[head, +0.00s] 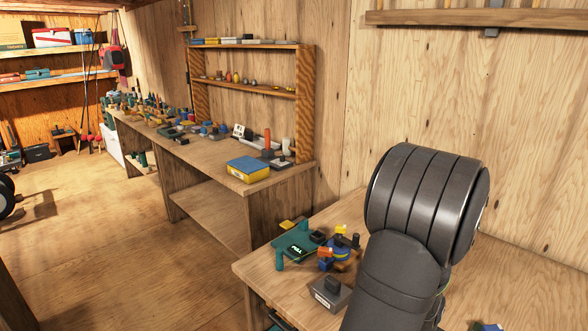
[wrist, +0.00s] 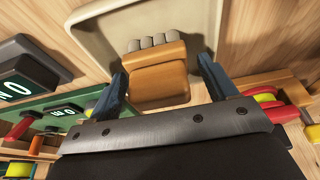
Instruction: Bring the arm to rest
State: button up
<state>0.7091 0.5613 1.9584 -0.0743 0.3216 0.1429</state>
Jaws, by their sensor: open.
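My gripper (wrist: 162,68) shows in the wrist view with its two dark blue fingers spread apart. An orange-brown wooden block (wrist: 155,82) with several grey rounded pieces along its top edge appears between the fingers. There are gaps on both sides, and I cannot tell how far below the fingers it is. In the head view my dark grey arm stands large at the right over the near bench (head: 335,208). It hides part of the bench, and my gripper does not show there.
In the wrist view, a pale tray (wrist: 92,32) is around the block, with a green board (wrist: 85,98) at left and red and yellow pieces (wrist: 278,108) at right. A long bench (head: 215,148) runs behind.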

jog(key=v, duration=1.2)
jog(key=x, duration=1.1)
jog(key=shift+d+f, duration=0.1)
jog(key=shift+f, duration=0.3)
jog(key=shift+w+r, duration=0.15)
jog(key=shift+r, duration=0.1)
notch_tip(320, 180, up, 4)
jog(key=shift+r, duration=0.1)
jog(key=s+d+r, duration=0.5)
jog(key=s+r, duration=0.2)
jog(key=s, duration=0.4)
jog(key=w+d+f+m, duration=0.1)
jog(key=w+d, duration=1)
jog(key=w, duration=0.2)
jog(key=shift+w+d, duration=0.3)
jog(key=shift+d, duration=0.05)
jog(key=shift+f, duration=0.15)
